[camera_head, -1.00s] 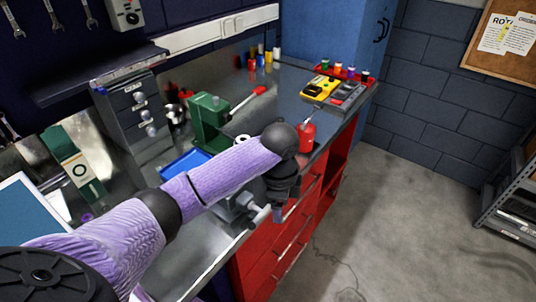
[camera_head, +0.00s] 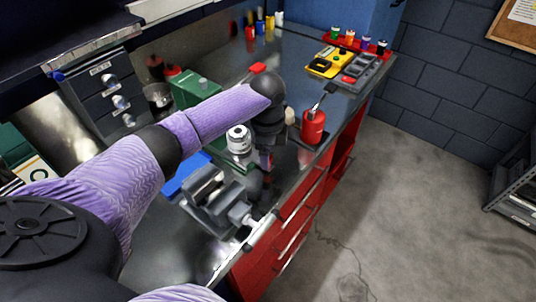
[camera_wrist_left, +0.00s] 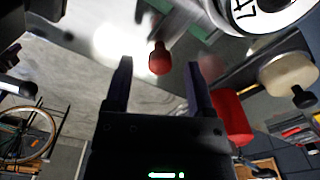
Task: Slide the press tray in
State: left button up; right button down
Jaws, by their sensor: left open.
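The green press (camera_head: 195,91) stands on the bench, partly hidden behind my left arm. A silver cylinder marked 47 (camera_wrist_left: 268,8) sits at its front; it also shows in the head view (camera_head: 238,139). A red knob (camera_wrist_left: 160,58) on a metal rod appears between my left fingertips in the left wrist view; it seems to be the press tray's handle, but the tray itself is not clearly visible. My left gripper (camera_wrist_left: 159,66) is open, pointing at the knob, with a finger on either side. In the head view my left gripper (camera_head: 267,168) hangs by the bench's front edge, partly hidden.
A grey vise (camera_head: 215,197) and a blue tray (camera_head: 186,172) are left of my gripper. A red oil can (camera_head: 313,127) stands close on the right. A yellow meter (camera_head: 330,63) lies farther back.

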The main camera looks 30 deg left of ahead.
pick_arm(q)
jog(key=shift+f, duration=0.35)
jog(key=shift+c, duration=0.3)
grip_shut()
jog(key=shift+a, duration=0.1)
dwell(0.9)
